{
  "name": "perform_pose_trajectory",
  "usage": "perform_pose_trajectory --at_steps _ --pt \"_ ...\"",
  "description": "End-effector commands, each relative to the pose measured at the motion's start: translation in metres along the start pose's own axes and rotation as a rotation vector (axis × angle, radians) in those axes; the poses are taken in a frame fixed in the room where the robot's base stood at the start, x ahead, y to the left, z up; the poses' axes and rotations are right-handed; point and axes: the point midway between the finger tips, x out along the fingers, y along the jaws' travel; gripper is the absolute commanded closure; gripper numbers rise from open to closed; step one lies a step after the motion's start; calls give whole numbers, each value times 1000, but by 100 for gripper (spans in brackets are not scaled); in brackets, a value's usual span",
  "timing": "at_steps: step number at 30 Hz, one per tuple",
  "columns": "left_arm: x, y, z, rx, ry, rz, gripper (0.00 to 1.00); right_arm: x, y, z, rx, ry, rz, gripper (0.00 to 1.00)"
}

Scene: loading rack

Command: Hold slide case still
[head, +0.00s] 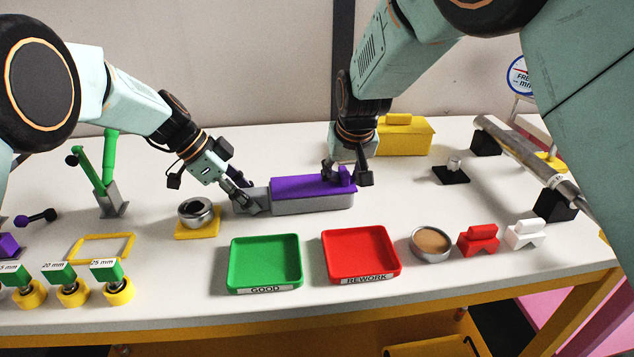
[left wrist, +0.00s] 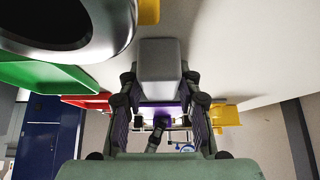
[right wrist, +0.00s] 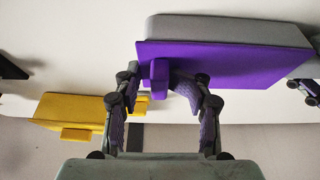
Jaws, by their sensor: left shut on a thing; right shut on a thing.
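The slide case is a long grey box (head: 310,205) with a purple lid (head: 300,188) on top, lying at the middle of the table. The lid is offset to the right, leaving the grey left end bare. My left gripper (head: 246,197) is shut on that grey end, which shows between its fingers in the left wrist view (left wrist: 160,72). My right gripper (head: 346,177) is shut on the purple knob (right wrist: 160,82) at the lid's right end. The lid (right wrist: 235,65) and grey body (right wrist: 230,28) also show in the right wrist view. The fingers partly hide the knob.
A green tray (head: 265,287) and a red tray (head: 362,278) stand in front of the case. A metal ring on a yellow base (head: 197,232) is at its left. A yellow box (head: 415,140) stands behind.

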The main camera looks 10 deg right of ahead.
Motion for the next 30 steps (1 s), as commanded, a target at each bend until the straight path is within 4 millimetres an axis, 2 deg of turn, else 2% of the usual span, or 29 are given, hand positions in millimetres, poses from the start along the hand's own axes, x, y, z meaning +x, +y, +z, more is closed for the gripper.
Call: perform_pose_trajectory --at_steps 30 --pt "-1 -1 -1 1 2 -3 100 2 34 2 0 -5 0 98"
